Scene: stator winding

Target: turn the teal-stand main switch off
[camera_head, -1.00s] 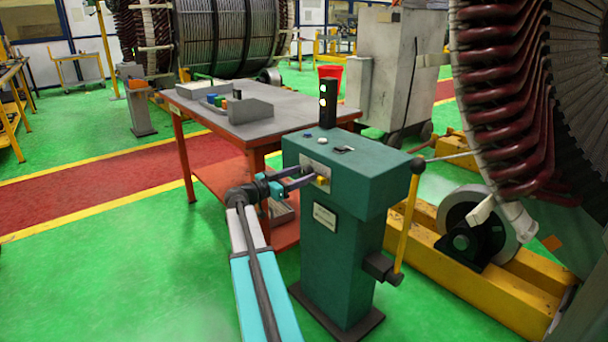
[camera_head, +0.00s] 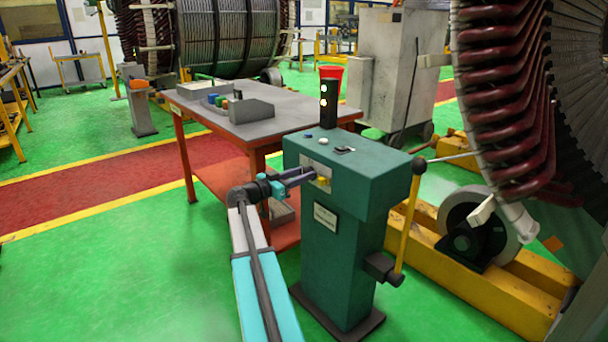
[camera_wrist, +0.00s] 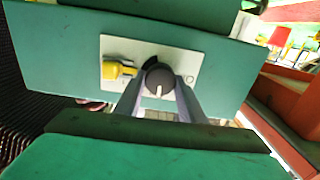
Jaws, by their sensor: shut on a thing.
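The teal stand (camera_head: 338,240) stands upright in the middle of the head view, with a light plate on its front face. In the wrist view the plate (camera_wrist: 200,63) carries a round dark knob, the main switch (camera_wrist: 160,82), with a white pointer line. A yellow piece (camera_wrist: 118,70) sits beside the knob on the plate. My gripper (camera_wrist: 158,100) has its two fingers on either side of the knob, shut on it. In the head view my gripper (camera_head: 306,176) reaches the stand's front from the left, and it hides most of the knob.
A lit signal lamp (camera_head: 328,100) stands on top of the stand. A red-legged table (camera_head: 285,112) is behind it. A yellow lever (camera_head: 406,225) is on the stand's right side, near the large stator (camera_head: 510,110). Green floor is clear at left.

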